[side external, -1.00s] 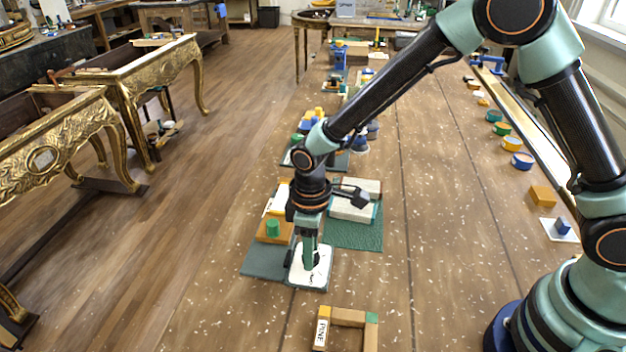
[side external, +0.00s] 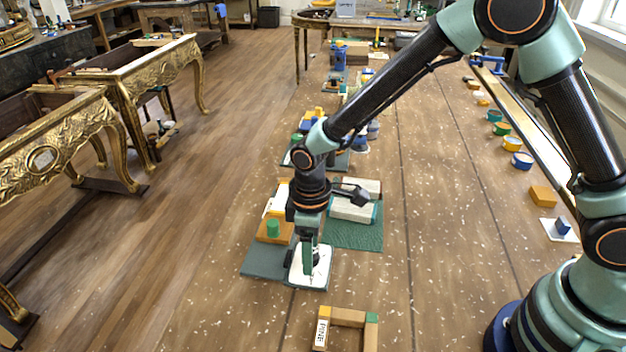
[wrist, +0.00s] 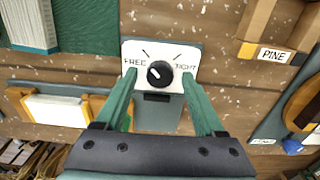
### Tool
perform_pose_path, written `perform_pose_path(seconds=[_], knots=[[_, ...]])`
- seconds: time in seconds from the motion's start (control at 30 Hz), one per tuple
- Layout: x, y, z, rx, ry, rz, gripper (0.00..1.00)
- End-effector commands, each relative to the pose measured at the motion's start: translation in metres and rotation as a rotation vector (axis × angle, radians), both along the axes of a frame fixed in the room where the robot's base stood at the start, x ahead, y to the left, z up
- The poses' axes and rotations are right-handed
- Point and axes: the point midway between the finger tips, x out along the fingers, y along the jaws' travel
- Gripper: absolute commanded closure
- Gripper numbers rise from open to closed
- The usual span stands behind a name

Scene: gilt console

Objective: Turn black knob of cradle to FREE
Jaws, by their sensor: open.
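The black knob (wrist: 160,73) sits on a white plate (wrist: 134,50) lettered FREE on the left and TIGHT on the right, in the wrist view. A pale mark on the knob appears to point up and left, towards the FREE side. In the side external view the white plate (side external: 322,272) lies on the bench, and the knob is hidden behind my gripper. My gripper (wrist: 160,75) is open, with one green finger on each side of the knob. Gaps show between the fingers and the knob.
A wooden block with a green peg (side external: 273,229) stands just left of the plate on a dark base (side external: 262,262). A white box (side external: 352,208) on a green mat (side external: 355,238) lies behind to the right. A wooden frame labelled PINE (side external: 347,317) lies in front.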

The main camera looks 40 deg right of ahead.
Motion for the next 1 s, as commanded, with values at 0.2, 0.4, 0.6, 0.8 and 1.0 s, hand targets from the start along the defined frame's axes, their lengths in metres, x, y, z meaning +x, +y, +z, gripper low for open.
perform_pose_path(seconds=[0.2, 0.4, 0.6, 0.8, 1.0], knots=[[0.001, 0.0, 0.025, 0.002, -0.005, 0.0, 0.29], [0.001, 0.001, 0.067, 0.004, -0.006, 0.0, 0.29], [0.001, 0.0, 0.102, 0.002, -0.005, 0.0, 0.29], [0.0, 0.0, 0.118, 0.001, -0.002, 0.001, 0.29], [0.0, 0.0, 0.121, 0.0, 0.0, 0.0, 0.29]])
